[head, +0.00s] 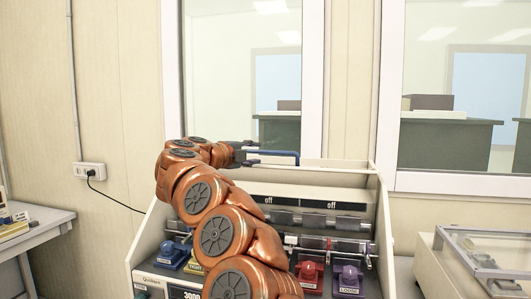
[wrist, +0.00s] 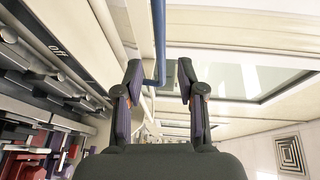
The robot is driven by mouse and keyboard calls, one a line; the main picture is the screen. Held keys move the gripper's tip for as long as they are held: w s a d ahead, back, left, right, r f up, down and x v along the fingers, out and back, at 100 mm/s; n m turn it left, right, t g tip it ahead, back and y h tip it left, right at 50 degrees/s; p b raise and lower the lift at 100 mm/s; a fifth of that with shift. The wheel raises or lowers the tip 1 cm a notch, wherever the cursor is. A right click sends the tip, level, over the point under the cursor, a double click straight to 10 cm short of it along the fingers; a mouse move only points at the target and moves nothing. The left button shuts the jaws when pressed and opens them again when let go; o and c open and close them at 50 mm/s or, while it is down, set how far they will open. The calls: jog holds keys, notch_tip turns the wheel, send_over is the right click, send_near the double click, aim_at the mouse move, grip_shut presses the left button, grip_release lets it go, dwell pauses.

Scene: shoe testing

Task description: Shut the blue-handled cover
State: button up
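The blue handle (head: 285,154) is at the top of the machine (head: 376,225), on a pale top bar (head: 335,163) that looks like the raised cover's edge. The rest of the cover is hard to make out, and my arm hides part of the machine. My gripper (head: 250,153) is at the handle's left end. In the wrist view my gripper (wrist: 158,72) has its fingers spread apart. The blue handle (wrist: 160,35) shows in the gap between the fingertips, and neither finger visibly presses on it. I cannot tell how deep it sits between them.
Inside the machine are red (head: 310,275), purple (head: 348,278) and blue (head: 172,254) clamp-like parts below a panel marked "off". A window wall stands close behind. A clear-lidded box (head: 490,250) is at the right, and a side table (head: 35,232) at the left.

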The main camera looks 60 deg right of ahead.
aim_at(264, 152)
jog(key=d+p, duration=0.1)
jog(key=d, duration=0.4)
jog(key=shift+s+d+f+p, duration=0.1)
jog(key=shift+d+f+p, duration=0.05)
jog(key=shift+d+p, duration=0.25)
jog(key=shift+d+f, duration=0.2)
jog(key=shift+d, duration=0.25)
jog(key=shift+c, duration=0.3)
grip_shut()
